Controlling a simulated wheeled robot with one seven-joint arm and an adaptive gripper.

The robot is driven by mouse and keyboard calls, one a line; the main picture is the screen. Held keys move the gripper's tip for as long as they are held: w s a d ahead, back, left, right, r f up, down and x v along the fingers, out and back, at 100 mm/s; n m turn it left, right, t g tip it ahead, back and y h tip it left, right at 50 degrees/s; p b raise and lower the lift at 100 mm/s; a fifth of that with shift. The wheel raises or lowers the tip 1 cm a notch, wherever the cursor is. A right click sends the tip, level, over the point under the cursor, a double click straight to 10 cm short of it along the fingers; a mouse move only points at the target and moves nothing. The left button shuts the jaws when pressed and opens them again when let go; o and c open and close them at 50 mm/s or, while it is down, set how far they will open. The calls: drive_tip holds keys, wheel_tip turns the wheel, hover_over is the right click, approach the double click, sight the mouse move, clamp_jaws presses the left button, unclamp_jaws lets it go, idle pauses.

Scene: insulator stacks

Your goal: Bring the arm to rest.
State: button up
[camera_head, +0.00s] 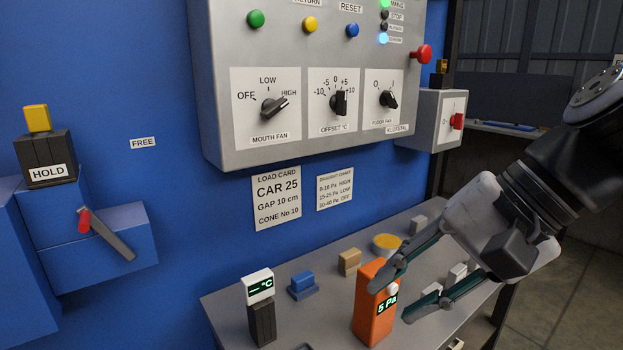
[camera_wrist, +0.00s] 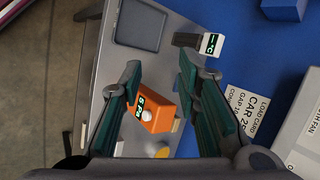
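My gripper (camera_head: 390,303) is open, its two fingers spread apart and pointing down-left over the shelf. It also shows in the wrist view (camera_wrist: 159,62), with a gap between the dark green finger pads. The orange meter (camera_head: 368,318) reading "5 Pa" stands upright on the shelf, close to the fingertips. In the wrist view the orange meter (camera_wrist: 158,108) appears between the fingers. I cannot tell whether a finger touches it. My arm reaches in from the right.
The grey shelf (camera_head: 230,305) holds a white-topped °C meter (camera_head: 258,285), a blue block (camera_head: 302,285), a tan block (camera_head: 349,262) and a yellow disc (camera_head: 386,243). A control panel (camera_head: 300,148) with knobs hangs above. A red-knobbed switch box (camera_head: 425,105) is beside it.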

drive_tip(key=s+d+f+n+g+h, duration=0.1)
drive_tip(key=s+d+f+n+h, duration=0.3)
drive_tip(key=s, duration=0.3)
drive_tip(key=s+d+f+n+g+h, duration=0.1)
drive_tip(key=s+d+f+n+h, duration=0.3)
drive_tip(key=s, duration=0.3)
wheel_tip(320, 180, up, 19)
drive_tip(key=m+t+y+p, duration=0.1)
drive_tip(key=t+p, duration=0.2)
drive_tip(key=p, duration=1.4)
drive_tip(key=shift+d+t, duration=0.3)
drive_tip(key=shift+d, duration=0.15)
drive_tip(key=shift+w+f, duration=0.1)
